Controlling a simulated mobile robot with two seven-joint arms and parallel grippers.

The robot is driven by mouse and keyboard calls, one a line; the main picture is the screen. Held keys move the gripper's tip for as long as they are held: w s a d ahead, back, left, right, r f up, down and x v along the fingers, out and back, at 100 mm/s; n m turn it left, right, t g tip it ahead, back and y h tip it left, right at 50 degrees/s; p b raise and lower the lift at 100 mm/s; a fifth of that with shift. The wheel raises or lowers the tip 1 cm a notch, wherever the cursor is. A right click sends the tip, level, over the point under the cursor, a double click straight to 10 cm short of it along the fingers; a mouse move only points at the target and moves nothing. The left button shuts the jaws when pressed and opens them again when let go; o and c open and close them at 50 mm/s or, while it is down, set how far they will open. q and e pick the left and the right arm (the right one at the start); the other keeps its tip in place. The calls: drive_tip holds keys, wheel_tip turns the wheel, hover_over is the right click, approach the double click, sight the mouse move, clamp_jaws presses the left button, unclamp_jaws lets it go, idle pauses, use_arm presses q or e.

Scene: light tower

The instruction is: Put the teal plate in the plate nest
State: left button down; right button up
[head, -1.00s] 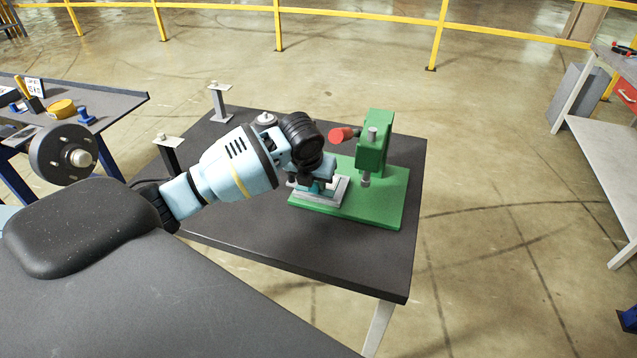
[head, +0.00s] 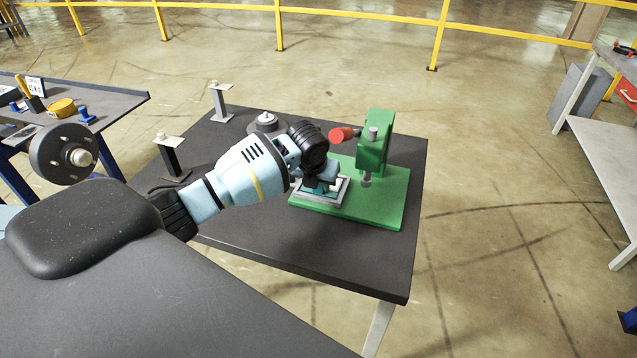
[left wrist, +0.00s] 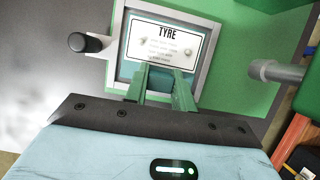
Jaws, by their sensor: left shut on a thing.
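The teal plate (left wrist: 128,67) carries a white label reading TYRE and shows inside the grey rectangular frame of the plate nest (left wrist: 203,72) in the left wrist view. In the head view a teal edge of the plate (head: 322,190) shows under my left gripper, within the nest's grey frame (head: 318,204). My left gripper (left wrist: 165,75) is shut on the plate, its fingers at the plate's near edge. I cannot tell whether the plate lies fully flat on the nest floor. The gripper and wrist hide part of the nest in the head view. My right gripper is not in view.
The nest sits on the green press base (head: 385,205); the press column (head: 375,145) with a red-ended handle (head: 341,135) stands just right. A black knob (left wrist: 90,43) sticks out left of the nest. A round dark piece (head: 266,122) and two grey stands (head: 172,155) are behind my arm.

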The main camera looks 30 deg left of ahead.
use_arm(q)
drive_tip(key=shift+f, duration=0.2)
drive_tip(key=c, duration=1.2)
unclamp_jaws()
drive_tip(key=shift+o, duration=0.2)
drive_tip(key=shift+s+r, duration=0.1)
drive_tip(key=shift+r, duration=0.4)
drive_tip(key=v, duration=0.6)
drive_tip(key=shift+s+r, duration=0.25)
drive_tip(key=shift+r, duration=0.15)
